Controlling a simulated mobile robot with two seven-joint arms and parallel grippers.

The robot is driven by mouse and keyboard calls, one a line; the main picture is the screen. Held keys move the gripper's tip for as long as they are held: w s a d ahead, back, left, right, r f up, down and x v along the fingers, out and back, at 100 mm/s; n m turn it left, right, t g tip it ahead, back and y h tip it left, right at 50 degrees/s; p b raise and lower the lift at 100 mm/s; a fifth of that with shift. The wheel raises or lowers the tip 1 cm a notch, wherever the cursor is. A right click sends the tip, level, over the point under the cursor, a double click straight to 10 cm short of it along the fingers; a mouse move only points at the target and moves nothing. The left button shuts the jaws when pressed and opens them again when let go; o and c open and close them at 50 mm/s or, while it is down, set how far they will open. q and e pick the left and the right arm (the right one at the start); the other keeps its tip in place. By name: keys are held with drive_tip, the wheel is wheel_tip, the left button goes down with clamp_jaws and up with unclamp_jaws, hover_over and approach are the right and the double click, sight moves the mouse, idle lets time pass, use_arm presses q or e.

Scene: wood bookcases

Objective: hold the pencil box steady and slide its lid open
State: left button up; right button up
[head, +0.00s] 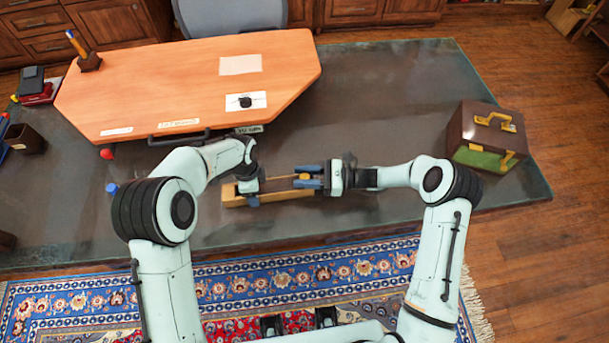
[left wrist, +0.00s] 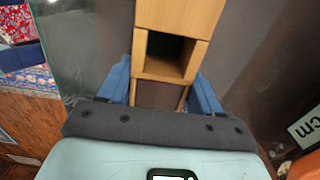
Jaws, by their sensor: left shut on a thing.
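The wooden pencil box (head: 235,198) lies on the dark glass tabletop, its long side running left to right. My left gripper (head: 252,193) is shut on its left part; in the left wrist view the blue fingers sit on either side of the box (left wrist: 158,92). A dark opening shows in the box's top there, with the plain wood of the lid (left wrist: 178,14) beyond it. My right gripper (head: 306,178) is at the box's right end, its blue fingers apart around a small yellow piece. Whether they grip it is unclear.
A large orange board (head: 190,85) lies behind the box, with a pencil in a holder (head: 88,60) on it. A brown and green case (head: 486,140) stands at the right. The glass tabletop (head: 390,85) is clear between board and case.

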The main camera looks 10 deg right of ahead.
clamp_jaws()
drive_tip(key=d, duration=1.3)
drive_tip(key=shift+d, duration=0.25)
use_arm(q)
drive_tip(key=shift+a, duration=0.1)
use_arm(e)
drive_tip(key=o, duration=0.8)
unclamp_jaws()
drive_tip(key=shift+a, duration=0.1)
drive_tip(key=d, duration=0.4)
drive_tip(key=s+d, duration=0.1)
drive_tip(key=d, duration=0.3)
drive_tip(key=s+d, duration=0.1)
drive_tip(key=d, duration=0.3)
drive_tip(key=shift+s, duration=0.15)
drive_tip(key=shift+a, duration=0.1)
